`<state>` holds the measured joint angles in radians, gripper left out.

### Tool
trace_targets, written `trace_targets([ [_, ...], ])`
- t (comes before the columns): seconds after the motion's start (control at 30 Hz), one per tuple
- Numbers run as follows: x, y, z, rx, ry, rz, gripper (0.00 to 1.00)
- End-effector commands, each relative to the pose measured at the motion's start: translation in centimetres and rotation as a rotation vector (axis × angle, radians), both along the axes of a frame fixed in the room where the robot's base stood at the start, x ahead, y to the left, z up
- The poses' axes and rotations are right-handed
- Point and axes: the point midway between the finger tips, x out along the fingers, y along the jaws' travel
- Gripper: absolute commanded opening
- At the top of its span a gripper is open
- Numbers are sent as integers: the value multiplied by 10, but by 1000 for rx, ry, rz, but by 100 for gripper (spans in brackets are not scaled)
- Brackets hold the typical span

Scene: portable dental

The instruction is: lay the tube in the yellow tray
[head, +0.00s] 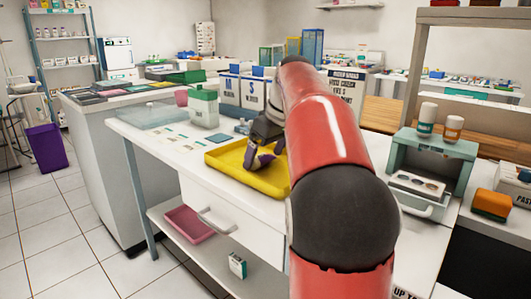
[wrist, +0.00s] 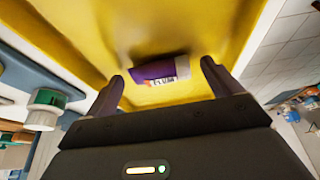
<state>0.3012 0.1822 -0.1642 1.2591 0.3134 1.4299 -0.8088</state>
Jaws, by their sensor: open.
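The yellow tray (head: 229,162) lies on the white worktop, and its yellow floor (wrist: 190,25) fills much of the wrist view. The tube (wrist: 155,71) is purple with a white and orange printed label. It is inside the tray's outline, with a dark shadow beside it; it looks to lie on the floor. In the head view the tube (head: 264,160) shows as a small purple patch under my gripper. My gripper (head: 265,155) is low over the tray. In the wrist view my gripper (wrist: 161,75) is open, with its fingers apart on either side of the tube.
A green-lidded container (head: 204,108) and flat cards stand left of the tray. Blue-and-white boxes (head: 242,92) are behind it. A teal cabinet (head: 433,160) with bottles on top is to the right. A pink bin (head: 188,224) sits on the lower shelf.

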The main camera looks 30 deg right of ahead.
Motion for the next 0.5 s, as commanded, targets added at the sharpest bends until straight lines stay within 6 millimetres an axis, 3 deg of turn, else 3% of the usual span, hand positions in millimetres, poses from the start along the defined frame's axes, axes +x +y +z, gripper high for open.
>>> trace_targets([
  [0.17, -3, -2, 10, -1, -1, 0, 90],
  [0.5, -23, -9, 62, -1, -2, -2, 90],
])
